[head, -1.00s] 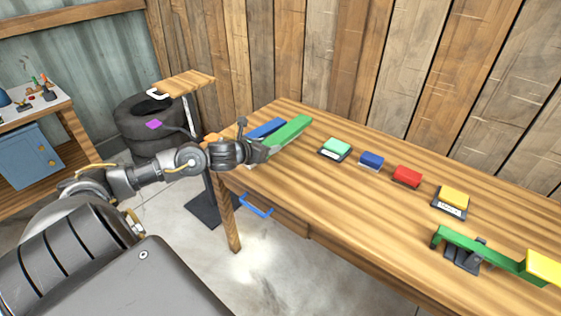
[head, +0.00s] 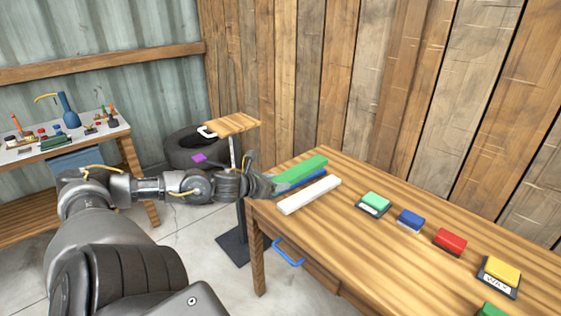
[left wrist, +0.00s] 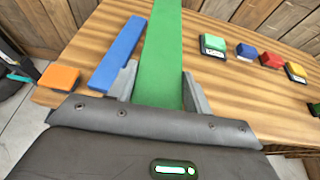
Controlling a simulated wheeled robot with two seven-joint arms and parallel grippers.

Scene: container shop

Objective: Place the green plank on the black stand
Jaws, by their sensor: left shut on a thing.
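The green plank (head: 303,171) is held by one end in my left gripper (head: 268,185), over or just behind the blue plank (head: 308,180) near the table's left end. In the left wrist view the green plank (left wrist: 161,60) runs straight out from between my two grey fingers (left wrist: 162,92). The blue plank (left wrist: 118,55) lies to its left there, apart from it. The gap beneath the green plank is hard to judge. A small dark stand under a green beam was at the table's front right earlier; only a green tip (head: 490,309) shows now. My right gripper is out of view.
A white plank (head: 310,195) lies in front of the blue one. Teal (head: 375,199), blue (head: 410,216), red (head: 449,239) and yellow (head: 498,270) blocks line the table. A wood-topped pole stand (head: 233,124) with a dark base is left of the table. An orange block (left wrist: 60,77) sits at the table edge.

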